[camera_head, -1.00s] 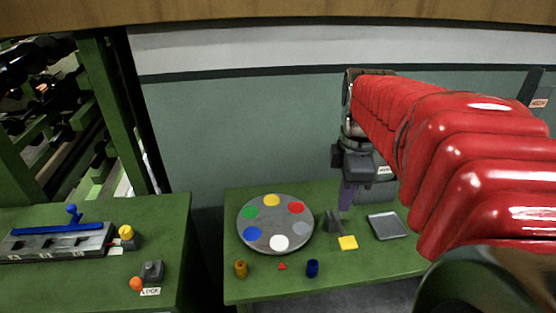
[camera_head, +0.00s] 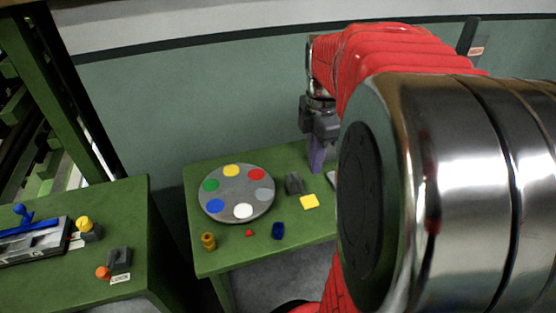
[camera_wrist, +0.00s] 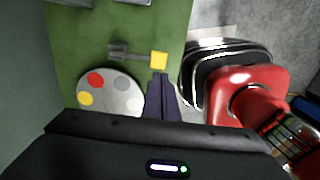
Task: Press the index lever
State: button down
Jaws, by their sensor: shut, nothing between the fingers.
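The index lever, a dark grey block (camera_head: 294,184) with a yellow square pad (camera_head: 310,201), stands on the green table right of a grey round plate (camera_head: 237,210) with coloured spots. In the wrist view, the yellow pad (camera_wrist: 159,60) lies just beyond the fingertips, and the grey lever part (camera_wrist: 117,52) reaches left from it. My gripper (camera_head: 316,168) has purple fingers, shut and empty, pointing down above the table behind the pad. The fingertips also show in the wrist view (camera_wrist: 160,77). Their height above the pad is hard to tell.
A brass-coloured cylinder (camera_head: 208,241), a small red piece (camera_head: 250,233) and a dark blue cylinder (camera_head: 278,230) stand along the table's front. My arm hides the right side.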

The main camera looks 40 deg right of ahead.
aim_at(311, 202)
notch_tip(311, 202, down, 12)
jog(key=shift+r, duration=0.1)
dwell(0.4)
